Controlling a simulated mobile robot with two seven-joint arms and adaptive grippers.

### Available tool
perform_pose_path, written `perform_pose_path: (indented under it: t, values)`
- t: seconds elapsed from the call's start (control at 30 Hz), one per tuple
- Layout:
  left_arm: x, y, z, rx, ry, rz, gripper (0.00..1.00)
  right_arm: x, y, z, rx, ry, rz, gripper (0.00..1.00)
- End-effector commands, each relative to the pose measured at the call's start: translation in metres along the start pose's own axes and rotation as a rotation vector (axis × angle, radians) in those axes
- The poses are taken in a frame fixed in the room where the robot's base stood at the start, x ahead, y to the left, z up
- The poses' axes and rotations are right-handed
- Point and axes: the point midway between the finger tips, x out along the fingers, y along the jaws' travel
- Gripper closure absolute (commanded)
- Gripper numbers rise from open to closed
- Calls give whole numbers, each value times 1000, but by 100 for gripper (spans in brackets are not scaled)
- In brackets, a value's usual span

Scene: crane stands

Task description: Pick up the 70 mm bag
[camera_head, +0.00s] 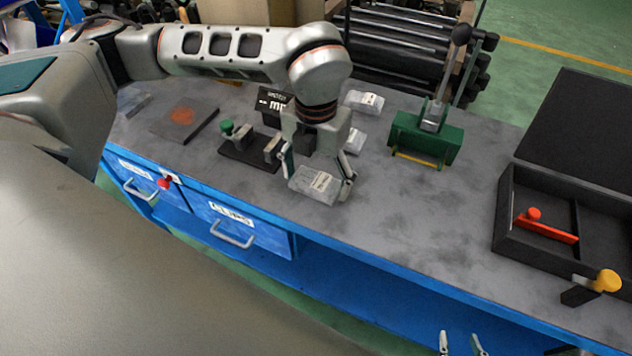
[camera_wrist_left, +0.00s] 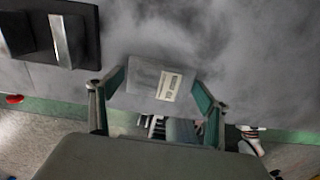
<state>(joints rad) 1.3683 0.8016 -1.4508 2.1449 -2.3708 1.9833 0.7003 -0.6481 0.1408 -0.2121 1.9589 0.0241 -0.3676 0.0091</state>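A clear bag (camera_head: 314,182) with a white label lies on the grey bench near its front edge. It also shows in the left wrist view (camera_wrist_left: 153,80). The label is too small to read, so I cannot tell its size. My left gripper (camera_head: 317,172) points down over this bag, open, with one finger on either side. In the left wrist view the left gripper (camera_wrist_left: 160,78) shows narrow gaps beside the bag. Two similar bags, one farther back (camera_head: 364,102) and one partly hidden behind my gripper (camera_head: 355,140), lie beyond. My right gripper (camera_head: 461,344) is open and empty at the bottom edge.
A black fixture with a green knob (camera_head: 227,127) stands close left of my left gripper, with a black sign (camera_head: 272,103) behind. A green lever press (camera_head: 425,137) stands to the right. A black case (camera_head: 507,205) holds a red tool. The bench between is clear.

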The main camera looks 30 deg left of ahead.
Motion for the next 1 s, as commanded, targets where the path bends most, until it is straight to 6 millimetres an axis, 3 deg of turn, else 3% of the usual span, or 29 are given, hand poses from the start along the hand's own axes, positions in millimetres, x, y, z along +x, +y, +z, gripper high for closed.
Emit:
perform_pose_path:
  t: [0.03, 0.1, 0.57, 0.77, 1.0]
  values:
    - [0, 0, 0, 0, 0, 0, 42, 0, 0, 0, 1, 0, 0, 60]
    - [0, 0, 0, 0, 0, 0, 60, 0, 0, -1, 1, 1, 0, 60]
    - [-8, 0, 1, 0, -2, 0, 60, 0, 0, -4, 2, 6, 1, 60]
    - [-34, 0, 1, 1, -5, 0, 60, 0, 0, -4, 2, 6, 1, 60]
    - [-97, 0, 2, 0, -9, -1, 60, 0, 0, -3, 2, 4, 0, 60]
